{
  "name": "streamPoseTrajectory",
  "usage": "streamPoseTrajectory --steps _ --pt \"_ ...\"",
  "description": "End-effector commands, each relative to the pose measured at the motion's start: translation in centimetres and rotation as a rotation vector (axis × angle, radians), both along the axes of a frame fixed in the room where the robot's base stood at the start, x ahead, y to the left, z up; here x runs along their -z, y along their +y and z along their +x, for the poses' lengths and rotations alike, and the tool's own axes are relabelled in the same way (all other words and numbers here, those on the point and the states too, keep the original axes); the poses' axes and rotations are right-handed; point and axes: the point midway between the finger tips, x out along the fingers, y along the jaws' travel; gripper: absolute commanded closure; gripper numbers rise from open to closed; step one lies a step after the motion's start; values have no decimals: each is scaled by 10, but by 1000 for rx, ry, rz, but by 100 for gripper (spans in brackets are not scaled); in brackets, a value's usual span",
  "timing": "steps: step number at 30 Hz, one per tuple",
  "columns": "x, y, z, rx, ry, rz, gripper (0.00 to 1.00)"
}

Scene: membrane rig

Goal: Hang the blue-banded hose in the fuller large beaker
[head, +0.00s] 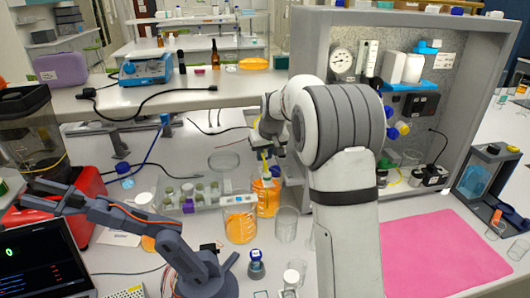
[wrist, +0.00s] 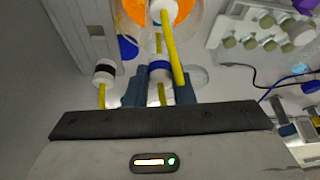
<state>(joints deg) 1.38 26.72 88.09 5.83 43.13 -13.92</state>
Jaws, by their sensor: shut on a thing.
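My gripper (wrist: 160,92) is shut on the blue-banded hose (wrist: 159,70), a yellow tube with a white fitting and a blue band. In the head view, my gripper (head: 266,148) is above an orange-filled vessel (head: 267,198), with a yellow hose (head: 264,162) below it. Whether the held hose's lower end is inside that vessel is unclear. An orange-filled beaker (head: 240,226) stands in front, to its left. A clear, seemingly empty beaker (head: 286,224) stands to the right. The wrist view also shows a black-banded hose (wrist: 104,73) and another white-fitted hose (wrist: 164,12) over orange liquid.
A rack of capped vials (head: 190,195) stands left of the beakers. A glass dish (head: 224,161) lies behind it. A grey panel frame (head: 455,100) with a gauge stands at right. The pink mat (head: 440,250) is bare. A small dark arm (head: 165,230) stands front left.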

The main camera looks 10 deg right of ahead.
Motion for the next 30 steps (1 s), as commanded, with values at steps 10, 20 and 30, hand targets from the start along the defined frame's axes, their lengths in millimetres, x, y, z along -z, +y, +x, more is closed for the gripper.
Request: streamPoseTrajectory --steps 10,20,30 --pt "19 0 0 0 1 0 100" --pt "35 0 0 0 0 0 100" --pt "38 -1 0 1 0 0 100"
